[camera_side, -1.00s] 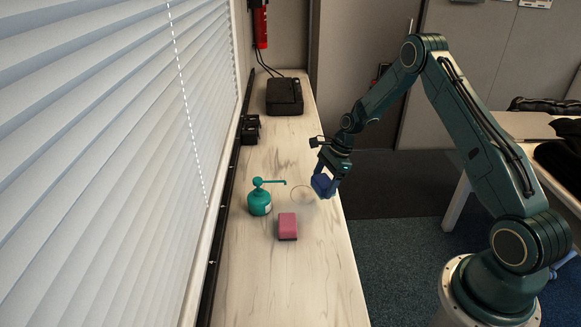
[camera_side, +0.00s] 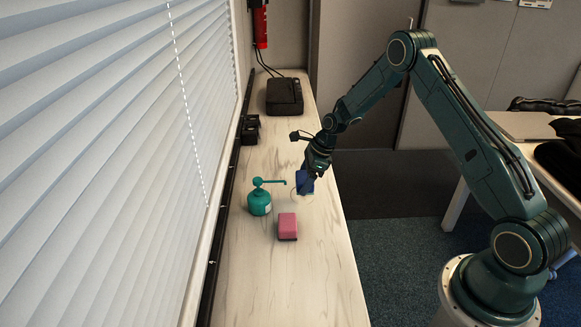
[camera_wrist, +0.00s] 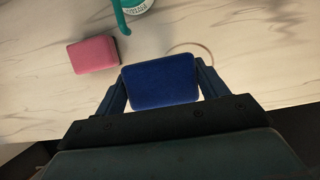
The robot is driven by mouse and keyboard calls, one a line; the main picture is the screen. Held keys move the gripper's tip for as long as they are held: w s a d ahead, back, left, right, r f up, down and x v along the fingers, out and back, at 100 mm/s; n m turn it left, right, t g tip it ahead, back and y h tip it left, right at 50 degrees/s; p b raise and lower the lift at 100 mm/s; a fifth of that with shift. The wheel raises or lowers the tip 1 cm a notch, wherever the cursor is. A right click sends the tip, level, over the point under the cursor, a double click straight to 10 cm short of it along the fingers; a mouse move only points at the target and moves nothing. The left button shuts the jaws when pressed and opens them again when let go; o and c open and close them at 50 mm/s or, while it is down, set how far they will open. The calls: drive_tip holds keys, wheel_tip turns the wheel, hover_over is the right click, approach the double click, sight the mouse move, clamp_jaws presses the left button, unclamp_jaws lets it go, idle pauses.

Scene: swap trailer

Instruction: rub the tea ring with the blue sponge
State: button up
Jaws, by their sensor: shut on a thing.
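The blue sponge (camera_side: 305,182) is held between the fingers of my gripper (camera_side: 312,180), which is shut on it. The sponge also fills the space between the fingers in the wrist view (camera_wrist: 160,81). The tea ring (camera_wrist: 192,52) is a thin brown circle on the pale marbled counter, just beyond the sponge in the wrist view. In the side view the sponge and gripper cover most of the ring. I cannot tell whether the sponge touches the counter.
A pink sponge (camera_side: 287,226) lies on the counter (camera_side: 285,285) left of the gripper. A teal pump bottle (camera_side: 260,202) stands behind it, its spout pointing towards the ring. A black case (camera_side: 284,96) sits at the far end. Blinds (camera_side: 110,150) line the left side.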

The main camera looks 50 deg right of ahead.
sight(298, 204)
drive_tip(key=shift+f, duration=2.75)
drive_tip(key=shift+w+d+f, duration=0.15)
drive_tip(key=shift+f, duration=0.2)
drive_tip(key=shift+w+d+f, duration=0.1)
drive_tip(key=shift+f, duration=0.25)
drive_tip(key=shift+c, duration=0.3)
drive_tip(key=shift+w+d+f, duration=0.1)
drive_tip(key=shift+w+d, duration=2.6)
drive_tip(key=shift+d, duration=0.05)
drive_tip(key=shift+s+a, duration=3)
drive_tip(key=shift+a, duration=0.1)
drive_tip(key=shift+w+d, duration=2.95)
drive_tip(key=shift+w, duration=0.1)
drive_tip(key=shift+s+a, duration=2.8)
drive_tip(key=shift+a, duration=0.05)
drive_tip(key=shift+s+a, duration=0.15)
wheel_tip(298, 204, up, 7)
drive_tip(key=shift+r, duration=0.65)
